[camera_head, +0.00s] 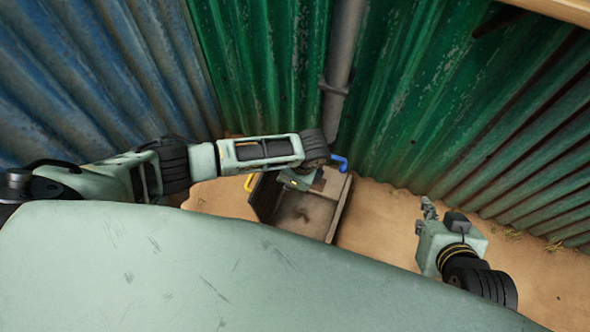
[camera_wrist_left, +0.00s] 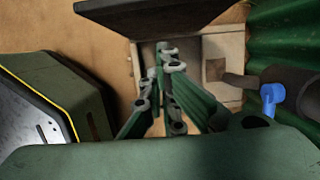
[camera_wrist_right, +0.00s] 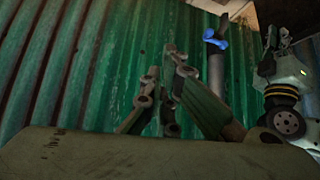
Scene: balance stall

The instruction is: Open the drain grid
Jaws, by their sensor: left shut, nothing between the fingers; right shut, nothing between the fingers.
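A box-shaped drain (camera_head: 338,188) with a pale rim stands on the sand below the pipe. Its dark brown inside (camera_head: 303,213) shows in the head view. A dark panel (camera_wrist_left: 150,14) crosses the top of the left wrist view beside the pale drain surround (camera_wrist_left: 222,48); I cannot tell for sure whether this is the grid. A small yellow bar (camera_head: 249,183) shows at the drain's left. My left gripper (camera_head: 300,180) is over the drain's back part, shut and empty; its fingers show in its wrist view (camera_wrist_left: 167,58). My right gripper (camera_head: 428,212) is shut and empty, well right of the drain.
A grey downpipe (camera_head: 342,60) with a blue handle (camera_head: 340,162) comes down the green corrugated wall (camera_head: 430,100) behind the drain. A blue corrugated wall (camera_head: 110,70) is at the left. Bare sand (camera_head: 385,225) lies between the drain and my right gripper.

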